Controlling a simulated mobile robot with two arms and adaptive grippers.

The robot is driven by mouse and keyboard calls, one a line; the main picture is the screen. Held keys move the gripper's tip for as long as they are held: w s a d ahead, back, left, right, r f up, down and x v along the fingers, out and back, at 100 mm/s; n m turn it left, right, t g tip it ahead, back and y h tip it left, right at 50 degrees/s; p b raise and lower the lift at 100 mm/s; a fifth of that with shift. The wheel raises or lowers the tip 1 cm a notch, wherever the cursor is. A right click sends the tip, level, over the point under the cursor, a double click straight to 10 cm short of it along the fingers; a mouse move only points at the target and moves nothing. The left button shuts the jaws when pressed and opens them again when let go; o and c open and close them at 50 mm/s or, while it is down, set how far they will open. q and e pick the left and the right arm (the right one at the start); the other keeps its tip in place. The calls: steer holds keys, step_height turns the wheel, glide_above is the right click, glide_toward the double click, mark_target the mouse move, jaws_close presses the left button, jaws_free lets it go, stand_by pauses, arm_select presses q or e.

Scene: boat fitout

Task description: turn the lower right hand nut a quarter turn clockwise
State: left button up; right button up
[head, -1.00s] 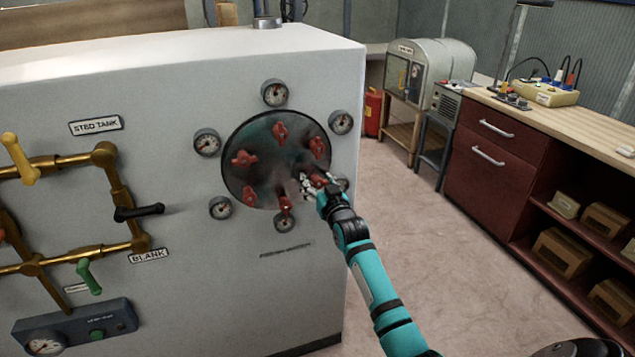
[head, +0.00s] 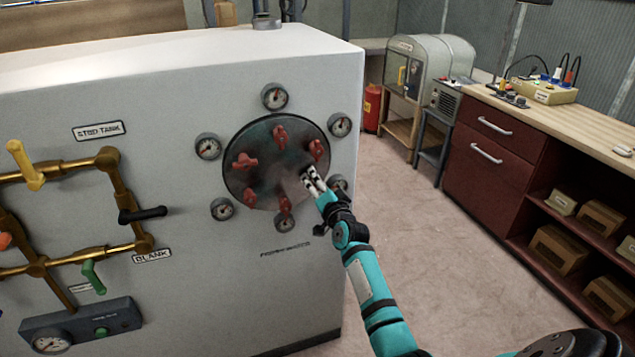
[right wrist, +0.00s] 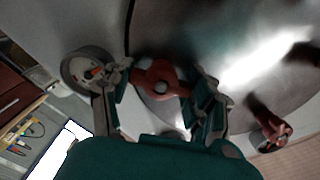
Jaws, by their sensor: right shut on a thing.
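The round dark plate (head: 265,180) on the white cabinet carries several red nuts around its rim. My left gripper is not in view.
Neighbouring red nuts sit at the bottom (head: 284,205) and upper right (head: 316,149) of the plate. Small gauges ring it, one (head: 339,184) close beside my gripper. Brass pipes (head: 60,162) with levers are at left. The floor (head: 430,250) right of the cabinet is clear.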

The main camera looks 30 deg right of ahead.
steer(key=m, duration=0.3)
steer(key=shift+m, duration=0.4)
steer(key=m, duration=0.4)
steer(key=shift+f+p, duration=0.15)
steer(key=shift+p, duration=0.25)
steer(key=shift+m, duration=0.3)
steer(key=o, duration=1.2)
steer(key=shift+s, duration=0.15)
steer(key=v, duration=1.1)
steer(key=shift+s, duration=0.4)
